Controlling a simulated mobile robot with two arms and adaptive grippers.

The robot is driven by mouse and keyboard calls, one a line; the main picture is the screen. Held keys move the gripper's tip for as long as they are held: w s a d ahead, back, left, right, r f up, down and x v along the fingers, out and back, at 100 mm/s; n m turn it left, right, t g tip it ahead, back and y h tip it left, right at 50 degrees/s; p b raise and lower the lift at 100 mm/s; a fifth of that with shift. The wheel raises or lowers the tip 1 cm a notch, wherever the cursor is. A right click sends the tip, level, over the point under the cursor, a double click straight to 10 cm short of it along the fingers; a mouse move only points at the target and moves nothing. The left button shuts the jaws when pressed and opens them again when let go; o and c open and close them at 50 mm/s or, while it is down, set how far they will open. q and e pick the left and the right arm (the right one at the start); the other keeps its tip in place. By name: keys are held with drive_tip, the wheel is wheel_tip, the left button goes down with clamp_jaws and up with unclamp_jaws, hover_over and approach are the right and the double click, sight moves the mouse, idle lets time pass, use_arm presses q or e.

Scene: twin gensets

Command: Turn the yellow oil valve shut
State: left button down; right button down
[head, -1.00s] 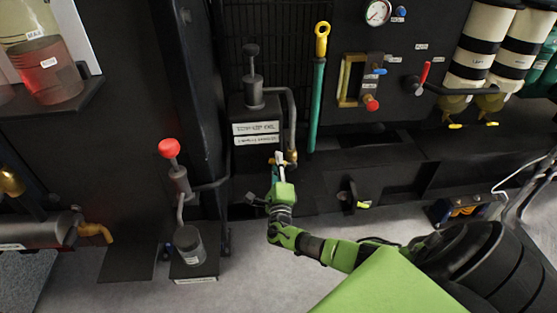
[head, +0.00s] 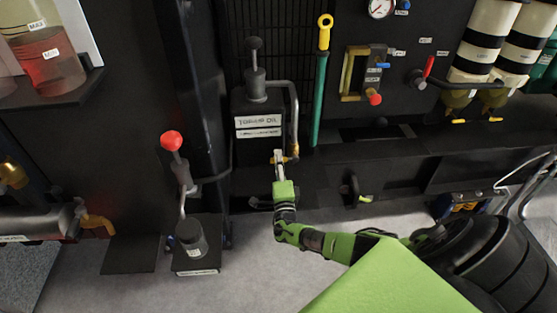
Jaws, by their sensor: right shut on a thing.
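The yellow oil valve (head: 294,151) is a small brass-yellow fitting at the foot of the grey pipe that curves down from the black oil box (head: 258,105). My right gripper (head: 280,157) reaches up to it from below and is shut on its small yellow handle. The fingers hide most of the handle, so its exact angle cannot be told. My left gripper is not in view.
A teal dipstick tube with a yellow ring (head: 325,22) stands just right of the pipe. A black drain valve with a yellow lever (head: 365,198) sits lower right. A red-knobbed hand pump (head: 171,141) stands at left.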

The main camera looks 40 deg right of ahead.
drive_tip(key=shift+a, duration=0.1)
drive_tip(key=c, duration=2)
unclamp_jaws()
drive_tip(key=shift+o, duration=0.2)
drive_tip(key=shift+f, duration=0.1)
drive_tip(key=v, duration=1.2)
drive_tip(key=shift+w, duration=0.1)
